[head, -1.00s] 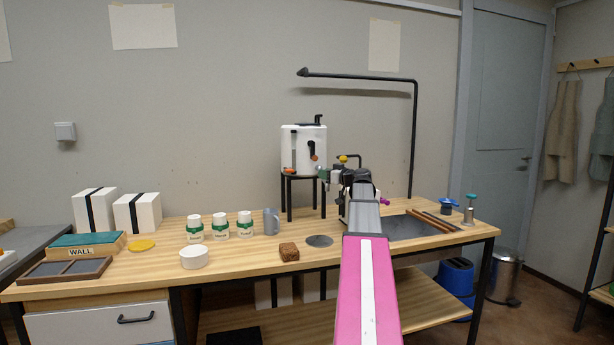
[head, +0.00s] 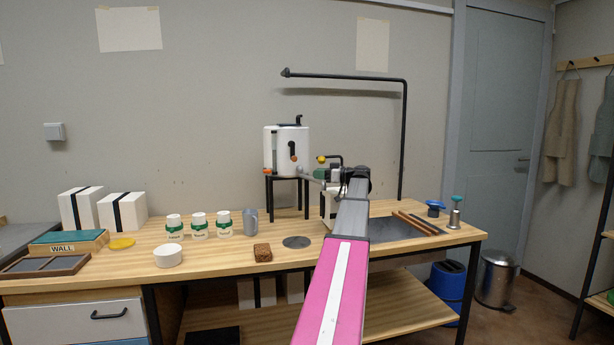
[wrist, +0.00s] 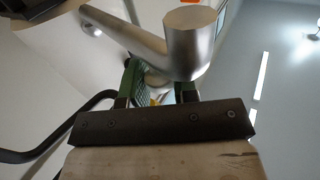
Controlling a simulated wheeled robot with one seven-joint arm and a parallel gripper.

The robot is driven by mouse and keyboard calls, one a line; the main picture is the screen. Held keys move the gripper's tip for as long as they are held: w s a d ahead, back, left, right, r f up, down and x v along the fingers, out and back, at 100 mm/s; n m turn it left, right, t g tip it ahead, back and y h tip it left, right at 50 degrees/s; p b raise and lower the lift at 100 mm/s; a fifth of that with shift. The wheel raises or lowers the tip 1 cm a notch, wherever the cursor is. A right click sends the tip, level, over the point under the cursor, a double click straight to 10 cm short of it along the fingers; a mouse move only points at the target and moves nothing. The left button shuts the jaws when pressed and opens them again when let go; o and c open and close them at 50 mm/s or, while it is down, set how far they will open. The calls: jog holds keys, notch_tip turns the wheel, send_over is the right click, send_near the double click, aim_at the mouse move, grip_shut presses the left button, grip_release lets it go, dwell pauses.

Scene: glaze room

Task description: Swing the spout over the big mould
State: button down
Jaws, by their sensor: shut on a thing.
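The white slip tank (head: 286,150) stands on a black stand at the back of the bench. Its grey metal spout (head: 311,175) reaches right from the tank's foot to my gripper (head: 322,174). In the wrist view the spout (wrist: 140,38) is a bare metal pipe with a thick, blunt end near the green fingers of my gripper (wrist: 157,84), which is shut on it; the exact contact is partly hidden. A pale block (head: 329,205) stands below my gripper, mostly behind my arm; I cannot tell whether it is the big mould.
Two white strapped blocks (head: 82,208) (head: 123,211) stand at the left. Several white jars, a grey mug (head: 251,221) and a brown sponge (head: 262,252) stand along the bench. The bench front is mostly clear.

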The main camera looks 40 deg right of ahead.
jog(key=shift+d+n+g+y, duration=1.1)
jog(key=shift+d+g+y, duration=0.1)
jog(key=shift+d+y, duration=0.15)
jog(key=shift+d, duration=0.1)
jog(key=c, duration=0.9)
grip_release()
jog(key=shift+c, duration=0.2)
jog(key=shift+d, duration=0.1)
jog(key=v, duration=1)
jog(key=shift+s+d, duration=0.2)
jog(key=shift+s, duration=0.1)
